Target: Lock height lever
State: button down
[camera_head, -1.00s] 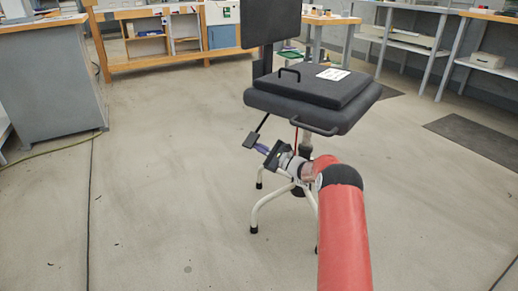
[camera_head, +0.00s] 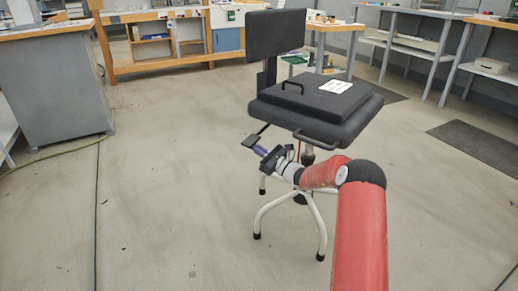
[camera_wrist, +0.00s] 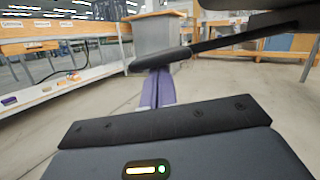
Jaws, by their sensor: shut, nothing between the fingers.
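The height lever is a thin black rod with a flat black paddle (camera_head: 251,140) at its end, sticking out from under the left side of the dark chair seat (camera_head: 318,112). In the wrist view the lever paddle (camera_wrist: 161,59) lies across the tips of my gripper (camera_wrist: 158,76), with the rod rising to the right. My gripper (camera_head: 260,150) has purple fingers, closed together and empty. It is just below the paddle and seems to touch its underside. The rod's inner end is hidden under the seat.
The chair has a backrest (camera_head: 275,33), black handles on the seat and cream legs (camera_head: 265,212) on the floor. My arm reaches in from the front right. A grey cabinet (camera_head: 60,92) stands at left, with benches behind. The floor left of the chair is clear.

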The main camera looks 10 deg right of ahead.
jog(key=r+m+p, duration=0.1)
jog(key=r+m+h+p, duration=0.1)
jog(key=m, duration=0.1)
jog(key=r+m+t+p, duration=0.1)
jog(key=shift+s+a+r+m, duration=0.1)
jog(key=shift+s+a+m, duration=0.15)
jog(key=shift+m, duration=0.05)
jog(key=shift+r+m+t+h+p, duration=0.3)
jog(key=shift+m+h+p, duration=0.25)
jog(key=shift+m, duration=0.35)
jog(key=shift+r, duration=0.2)
jog(key=b, duration=0.3)
send_near(255, 142)
notch_tip(255, 142, down, 4)
jog(key=shift+d+r, duration=0.15)
